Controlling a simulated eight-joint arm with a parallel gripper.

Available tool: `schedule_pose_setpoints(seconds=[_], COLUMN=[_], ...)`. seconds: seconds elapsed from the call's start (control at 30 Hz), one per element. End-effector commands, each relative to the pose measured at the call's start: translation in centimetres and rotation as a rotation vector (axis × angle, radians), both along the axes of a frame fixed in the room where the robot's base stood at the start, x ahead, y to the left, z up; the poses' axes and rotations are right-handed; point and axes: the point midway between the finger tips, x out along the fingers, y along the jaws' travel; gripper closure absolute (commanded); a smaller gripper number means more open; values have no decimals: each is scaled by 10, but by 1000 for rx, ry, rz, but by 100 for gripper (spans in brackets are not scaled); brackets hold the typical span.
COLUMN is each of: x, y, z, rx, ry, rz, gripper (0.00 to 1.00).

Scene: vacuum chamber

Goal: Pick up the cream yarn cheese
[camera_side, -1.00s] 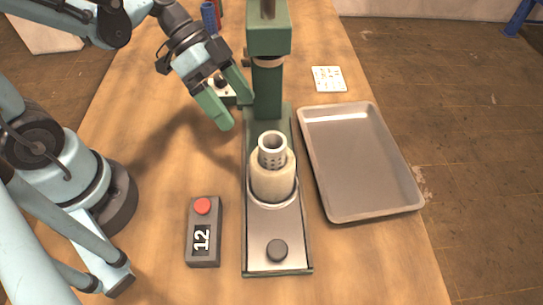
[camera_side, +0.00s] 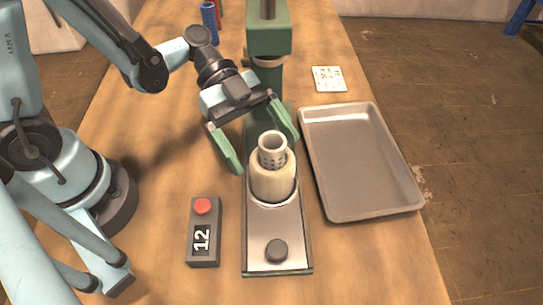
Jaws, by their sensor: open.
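The cream yarn cheese (camera_side: 272,183) stands upright on the green machine's base plate, on a round metal seat. A perforated metal tube (camera_side: 272,150) sticks up from its middle. My gripper (camera_side: 262,155) is open, with its two green fingers spread wide. The left finger is to the left of the yarn cheese's upper part. The right finger is by the tube's upper right, partly behind it. I cannot tell whether either finger touches anything. Nothing is held.
The green machine's column and head (camera_side: 268,40) rise behind the yarn cheese. An empty metal tray (camera_side: 360,165) lies to the right. A white card (camera_side: 329,79) lies behind the tray.

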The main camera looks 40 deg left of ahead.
Motion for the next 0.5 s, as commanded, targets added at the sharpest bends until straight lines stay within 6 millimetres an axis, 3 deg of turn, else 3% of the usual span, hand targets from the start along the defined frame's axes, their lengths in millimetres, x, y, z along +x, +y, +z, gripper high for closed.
schedule_pose_setpoints(seconds=[0.5], x=[-9], y=[-47], z=[-22], rx=[2], ry=[1], rz=[-3], gripper=[0])
